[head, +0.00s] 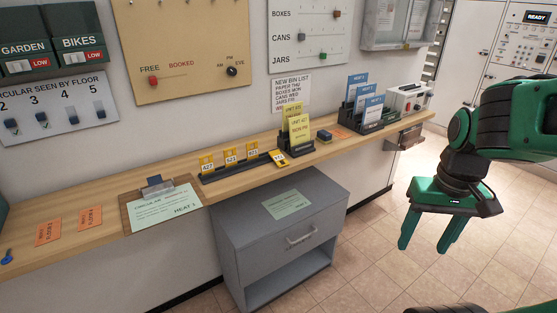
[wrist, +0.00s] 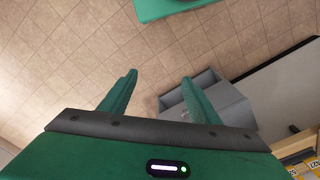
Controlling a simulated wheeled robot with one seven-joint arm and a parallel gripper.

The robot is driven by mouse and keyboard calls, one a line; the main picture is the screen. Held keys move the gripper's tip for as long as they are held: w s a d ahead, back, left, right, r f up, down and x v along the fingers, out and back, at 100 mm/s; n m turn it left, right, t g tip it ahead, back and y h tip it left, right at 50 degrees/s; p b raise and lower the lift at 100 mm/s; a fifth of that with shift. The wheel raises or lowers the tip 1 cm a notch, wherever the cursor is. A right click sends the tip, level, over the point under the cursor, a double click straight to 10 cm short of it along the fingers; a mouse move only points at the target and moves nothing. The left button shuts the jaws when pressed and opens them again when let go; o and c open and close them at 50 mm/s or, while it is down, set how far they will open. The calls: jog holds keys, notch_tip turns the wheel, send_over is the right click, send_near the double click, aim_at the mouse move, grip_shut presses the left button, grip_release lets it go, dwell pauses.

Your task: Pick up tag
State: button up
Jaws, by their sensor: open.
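Yellow tags (wrist: 298,171) also show at the lower right corner of the wrist view. My gripper (head: 423,248) is open and empty, pointing down over the tiled floor, to the right of the counter and well apart from the tags. Its two fingers show spread in the wrist view (wrist: 159,76).
The counter (head: 105,233) runs along the wall, with a grey cabinet (head: 285,240) below. A clipboard (head: 160,205), orange cards (head: 90,218), a yellow leaflet holder (head: 297,130) and a blue leaflet rack (head: 363,112) stand or lie on it. The floor (head: 365,265) under my gripper is clear.

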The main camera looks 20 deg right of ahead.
jog(key=w+a+f+n+t+y, duration=0.25)
jog(key=w+a+n, duration=0.2)
jog(key=w, duration=0.35)
jog(key=w+a+f+n+t+y, duration=0.1)
jog(key=w+a+f+n, duration=0.25)
jog(key=w+a, duration=0.35)
jog(key=w+a+f+n+t+y, duration=0.2)
jog(key=w+a+f+n, duration=0.2)
jog(key=w, duration=0.5)
jog(key=m+t, duration=0.3)
jog(key=t, duration=0.7)
send_near(279, 158)
jog(key=shift+m+g+h, duration=0.25)
jog(key=shift+m, duration=0.05)
jog(key=shift+r+x, duration=0.1)
jog(key=shift+x, duration=2)
jog(key=shift+r+x, duration=0.15)
jog(key=shift+x, duration=1.95)
jog(key=shift+a, duration=0.1)
